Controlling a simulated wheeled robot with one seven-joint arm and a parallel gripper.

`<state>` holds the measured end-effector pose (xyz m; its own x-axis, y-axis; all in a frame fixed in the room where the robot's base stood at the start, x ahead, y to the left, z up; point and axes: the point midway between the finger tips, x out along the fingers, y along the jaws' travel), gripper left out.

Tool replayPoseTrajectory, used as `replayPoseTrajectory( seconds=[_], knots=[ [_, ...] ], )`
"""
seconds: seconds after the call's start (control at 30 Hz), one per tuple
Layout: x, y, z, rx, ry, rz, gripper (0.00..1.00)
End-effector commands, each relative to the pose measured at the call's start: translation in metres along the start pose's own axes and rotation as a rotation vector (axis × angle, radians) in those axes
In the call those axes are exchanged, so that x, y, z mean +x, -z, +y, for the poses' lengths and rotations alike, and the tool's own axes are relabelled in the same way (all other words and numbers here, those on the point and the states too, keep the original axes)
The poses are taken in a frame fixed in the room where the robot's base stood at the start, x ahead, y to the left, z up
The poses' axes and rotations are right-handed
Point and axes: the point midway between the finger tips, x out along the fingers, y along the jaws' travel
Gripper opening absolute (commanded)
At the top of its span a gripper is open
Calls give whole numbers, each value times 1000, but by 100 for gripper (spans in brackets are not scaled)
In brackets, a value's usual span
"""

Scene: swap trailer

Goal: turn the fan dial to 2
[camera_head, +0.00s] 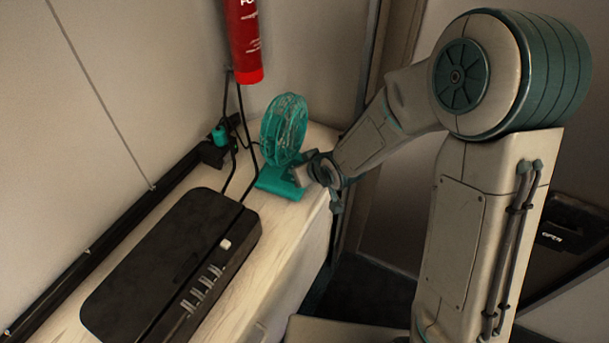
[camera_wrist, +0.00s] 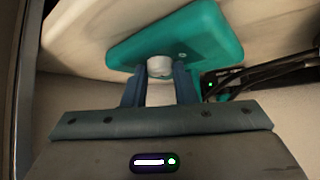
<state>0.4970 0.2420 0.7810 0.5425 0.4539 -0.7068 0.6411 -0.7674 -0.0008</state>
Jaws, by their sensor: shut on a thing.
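A teal fan (camera_head: 284,130) with a round cage stands on the far end of the pale counter. Its teal base (camera_head: 279,182) lies flat on the counter and also shows in the wrist view (camera_wrist: 205,35). A pale round dial (camera_wrist: 159,67) sits on the base. My gripper (camera_wrist: 159,76) is shut on the dial, with one dark finger on each side of it. In the head view my gripper (camera_head: 312,172) is at the right side of the fan base. I cannot read the dial's setting.
A black box (camera_head: 170,265) with a white button and several switches lies on the counter (camera_head: 305,210) nearer the camera. A red cylinder (camera_head: 243,40) hangs on the wall behind the fan. Black cables run along the wall beside the fan.

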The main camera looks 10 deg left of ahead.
Motion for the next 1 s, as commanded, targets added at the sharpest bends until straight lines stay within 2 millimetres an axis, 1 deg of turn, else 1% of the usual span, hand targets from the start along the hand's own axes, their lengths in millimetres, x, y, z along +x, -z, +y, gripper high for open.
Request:
replayPoseTrajectory(
  seconds=[0.53, 0.57, 0.6, 0.63, 0.87, 1.0],
  knots=[
    [0, 1, -1, 11, -12, 1, 2],
    [0, 1, -1, 11, -12, 1, 31],
    [0, 1, -1, 11, -12, 1, 42],
    [0, 1, -1, 11, -12, 1, 47],
    [0, 1, 0, 12, -12, 0, 47],
    [-6, 2, 0, 12, -13, 1, 47]
  ],
)
